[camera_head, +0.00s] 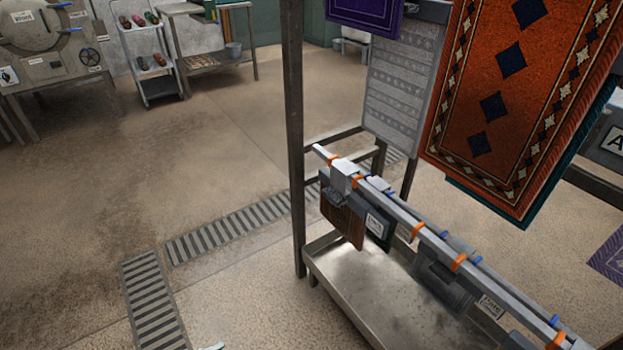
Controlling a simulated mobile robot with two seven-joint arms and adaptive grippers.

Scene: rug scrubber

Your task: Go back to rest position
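Neither of my grippers can be made out in the head view. A small pale piece shows at the bottom edge, left of centre, cut off by the frame; I cannot tell what it is.
A metal tray (352,283) lies under the rail. An orange patterned rug (515,90), a grey rug (400,88) and a purple rug (366,14) hang at upper right. The left floor (110,180) is open.

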